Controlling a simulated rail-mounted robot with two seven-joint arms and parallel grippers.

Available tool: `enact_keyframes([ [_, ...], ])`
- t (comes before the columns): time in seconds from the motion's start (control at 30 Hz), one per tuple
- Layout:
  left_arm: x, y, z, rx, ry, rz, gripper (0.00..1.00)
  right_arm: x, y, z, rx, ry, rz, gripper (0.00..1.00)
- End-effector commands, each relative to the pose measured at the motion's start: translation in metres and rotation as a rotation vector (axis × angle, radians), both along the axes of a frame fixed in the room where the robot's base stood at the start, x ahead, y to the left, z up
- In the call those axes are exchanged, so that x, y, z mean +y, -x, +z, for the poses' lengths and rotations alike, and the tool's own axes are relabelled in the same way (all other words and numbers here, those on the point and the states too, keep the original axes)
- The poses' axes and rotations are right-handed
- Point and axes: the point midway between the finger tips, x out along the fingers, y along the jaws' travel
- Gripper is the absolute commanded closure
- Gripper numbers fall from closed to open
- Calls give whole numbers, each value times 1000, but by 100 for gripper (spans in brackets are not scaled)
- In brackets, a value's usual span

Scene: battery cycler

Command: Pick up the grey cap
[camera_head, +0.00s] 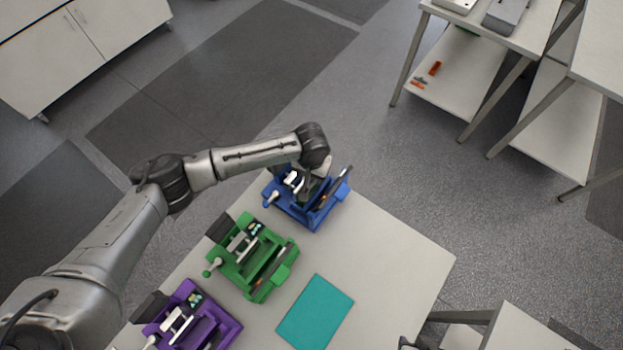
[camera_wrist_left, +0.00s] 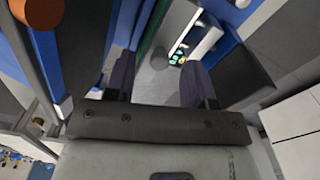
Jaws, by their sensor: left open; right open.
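My left gripper (camera_head: 308,186) is over the blue fixture (camera_head: 322,213) at the far end of the table and hides part of it. In the left wrist view its two dark fingers (camera_wrist_left: 159,82) are spread apart, with blue fixture parts (camera_wrist_left: 243,72) around them. A grey surface (camera_wrist_left: 155,77) lies between the fingers; I cannot tell whether it is the grey cap, or whether the fingers touch it. No cap stands out clearly in the head view. A small dark part at the bottom edge of the head view appears to be my right gripper (camera_head: 411,344), mostly cut off.
The green fixture (camera_head: 283,272) and the purple fixture (camera_head: 226,326) stand in a row on the pale table (camera_head: 398,262). A teal mat (camera_head: 315,312) lies to their right. The table right of the mat is clear. A shelf table (camera_head: 452,78) stands apart at upper right.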

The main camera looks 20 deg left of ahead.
Motion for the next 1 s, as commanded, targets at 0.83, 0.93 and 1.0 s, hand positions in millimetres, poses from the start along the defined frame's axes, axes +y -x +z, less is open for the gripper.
enact_keyframes([
  [0.83,0,0,-16,-1,1,0,88,-1,0,1,0,4,3,57],
  [0.93,0,0,-16,-1,1,0,98,-1,0,1,0,4,3,57],
  [1.0,0,0,-16,-1,1,0,100,-1,0,1,0,4,3,57],
])
